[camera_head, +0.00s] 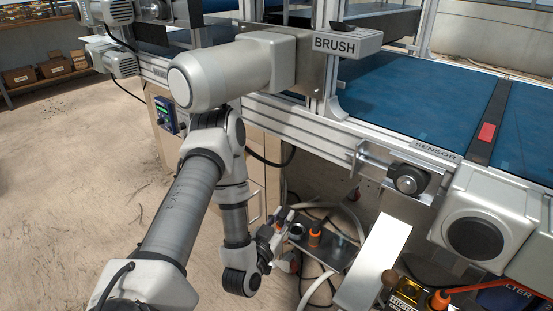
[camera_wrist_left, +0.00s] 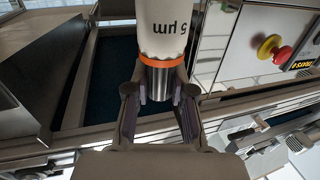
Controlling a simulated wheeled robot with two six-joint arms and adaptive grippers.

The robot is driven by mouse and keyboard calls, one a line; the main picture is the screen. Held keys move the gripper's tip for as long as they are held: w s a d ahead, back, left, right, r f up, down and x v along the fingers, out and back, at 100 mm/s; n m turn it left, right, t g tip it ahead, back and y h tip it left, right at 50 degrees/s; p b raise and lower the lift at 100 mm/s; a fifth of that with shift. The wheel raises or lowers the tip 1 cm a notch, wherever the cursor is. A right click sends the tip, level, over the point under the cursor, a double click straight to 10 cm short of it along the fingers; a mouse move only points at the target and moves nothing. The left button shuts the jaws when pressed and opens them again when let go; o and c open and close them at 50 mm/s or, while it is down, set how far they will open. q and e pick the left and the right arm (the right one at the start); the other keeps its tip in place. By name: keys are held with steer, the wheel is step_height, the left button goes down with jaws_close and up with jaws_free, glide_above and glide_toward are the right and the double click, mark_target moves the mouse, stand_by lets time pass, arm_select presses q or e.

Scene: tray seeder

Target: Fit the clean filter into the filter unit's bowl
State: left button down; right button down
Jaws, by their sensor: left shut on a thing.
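In the left wrist view my left gripper (camera_wrist_left: 160,95) is shut on the metal lower end of a white cylinder marked "5 µm" (camera_wrist_left: 180,25). It looks like the clean filter. An orange ring (camera_wrist_left: 160,60) sits between its white body and the metal end. In the head view my left gripper (camera_head: 276,234) is low beside the machine, left of a dark plate (camera_head: 340,250) with small fittings. The filter is not clear there. I cannot make out the filter unit's bowl in either view. My right gripper is not in view.
Above the gripper stands the machine frame with a BRUSH housing (camera_head: 347,42), a blue belt (camera_head: 400,95) and a SENSOR label (camera_head: 435,151). Pale hoses (camera_head: 318,285) hang low near the gripper. A red stop button (camera_wrist_left: 265,47) shows at right in the wrist view. The floor at left is clear.

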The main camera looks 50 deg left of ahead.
arm_select(q)
steer(key=w+d+b, duration=0.3)
steer(key=w+d, duration=0.1)
steer(key=w, duration=0.4)
steer(key=w+d+b, duration=0.4)
steer(key=w+d, duration=0.1)
steer(key=w, duration=0.3)
steer(key=shift+w+d+r, duration=0.15)
steer(key=shift+w, duration=0.05)
step_height(320, 180, down, 10)
steer(key=b, duration=0.5)
steer(key=shift+r+b, duration=0.2)
steer(key=shift+b, duration=0.1)
steer(key=shift+r, duration=0.1)
stand_by(0.7)
steer(key=c, duration=1.2)
jaws_free()
steer(key=shift+c, duration=0.2)
